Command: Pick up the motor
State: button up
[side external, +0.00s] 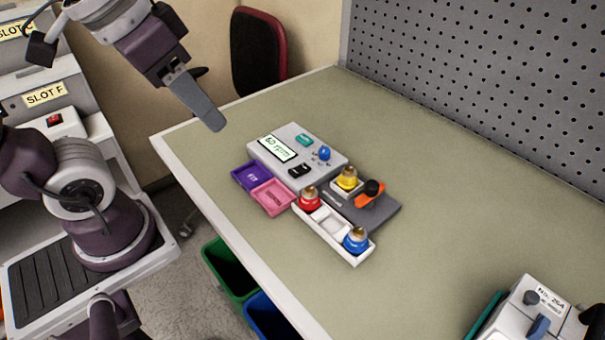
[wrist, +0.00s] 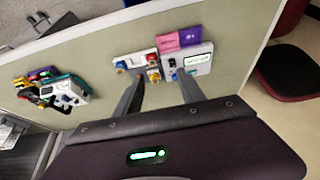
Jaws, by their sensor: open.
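Three round units with brass-coloured tops are on the table; I cannot tell which one the task calls the motor. The red unit (side external: 310,199) and blue unit (side external: 356,240) sit at opposite ends of a white tray (side external: 321,236), with a bare square slot between them. The yellow unit (side external: 346,179) stands on a pale base on a dark grey plate (side external: 383,210), beside an orange part with a black knob (side external: 372,188). My gripper (side external: 214,122) is raised at the table's left side, apart from all of them. In the wrist view its two fingers (wrist: 159,75) are spread, with nothing held.
A grey control box (side external: 325,160) with a display adjoins a purple tray (side external: 251,176) and a pink tray (side external: 272,197). Another device (side external: 530,310) stands at the near right. A perforated panel (side external: 480,80) borders the back. The tabletop (side external: 440,265) is otherwise largely clear.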

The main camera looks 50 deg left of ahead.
jog(key=shift+o, duration=1)
jog(key=shift+s+a+f+t, duration=0.2)
jog(key=shift+s+f+t, duration=0.2)
jog(key=shift+s+f, duration=0.85)
